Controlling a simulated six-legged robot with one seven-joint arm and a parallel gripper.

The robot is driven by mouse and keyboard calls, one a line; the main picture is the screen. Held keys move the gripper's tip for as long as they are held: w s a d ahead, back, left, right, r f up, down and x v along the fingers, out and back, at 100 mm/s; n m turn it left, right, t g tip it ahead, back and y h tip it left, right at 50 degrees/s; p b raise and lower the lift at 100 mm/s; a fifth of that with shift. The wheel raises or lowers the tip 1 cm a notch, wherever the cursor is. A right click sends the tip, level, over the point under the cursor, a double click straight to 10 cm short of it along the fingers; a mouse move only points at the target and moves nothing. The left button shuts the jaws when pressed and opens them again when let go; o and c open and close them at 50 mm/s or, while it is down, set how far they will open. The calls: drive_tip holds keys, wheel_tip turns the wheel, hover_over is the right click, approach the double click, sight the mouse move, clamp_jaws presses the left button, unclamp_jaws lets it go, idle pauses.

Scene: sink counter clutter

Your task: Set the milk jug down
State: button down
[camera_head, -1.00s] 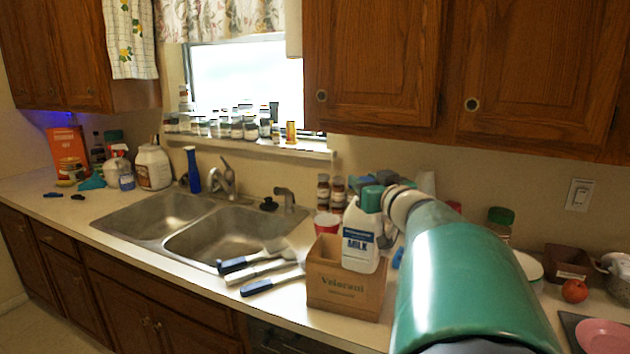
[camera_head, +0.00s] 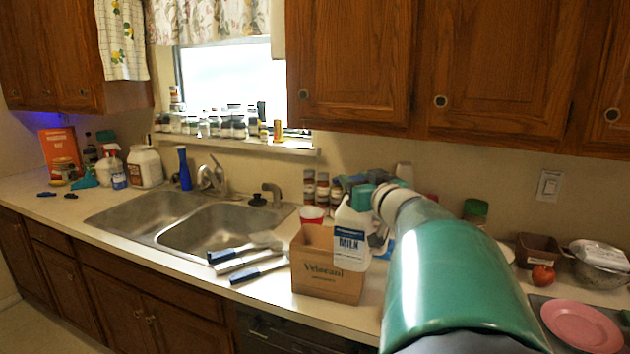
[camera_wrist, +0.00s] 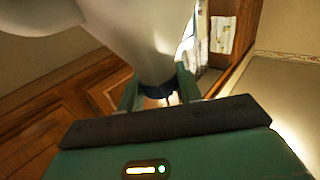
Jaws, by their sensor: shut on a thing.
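The white milk jug (camera_head: 350,245), with a blue and white MILK label, is at the right end of the cardboard box (camera_head: 312,272) and overlaps its upper right corner. I cannot tell whether its base touches anything. My gripper (camera_head: 362,197) is at the jug's top, and my green arm comes in from the right. In the wrist view the jug (camera_wrist: 140,35) fills the upper middle as a large pale shape. My gripper (camera_wrist: 158,92) has a finger on each side of its narrow, dark-ended part and is shut on it.
Several blue-handled utensils (camera_head: 240,262) lie left of the box beside the double sink (camera_head: 205,233). A red cup (camera_head: 311,215) and brown bottles (camera_head: 315,188) stand behind. To the right are a tomato (camera_head: 543,275) and a pink plate (camera_head: 580,326). Free counter shows before the utensils.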

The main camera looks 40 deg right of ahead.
drive_tip(key=w+a+f+n+y, duration=0.1)
drive_tip(key=w+a+f, duration=0.4)
drive_tip(key=a+f, duration=0.7)
drive_tip(key=w+a+f+n+y, duration=0.1)
drive_tip(key=w+a+f, duration=0.5)
drive_tip(key=a+f, duration=0.6)
drive_tip(key=w+a+f+n+y, duration=0.1)
drive_tip(key=w+a+f+y, duration=0.2)
drive_tip(key=a+f, duration=1)
drive_tip(key=w+f, duration=0.3)
drive_tip(key=f, duration=0.6)
drive_tip(key=shift+f+t, duration=0.35)
drive_tip(key=shift+t, duration=0.05)
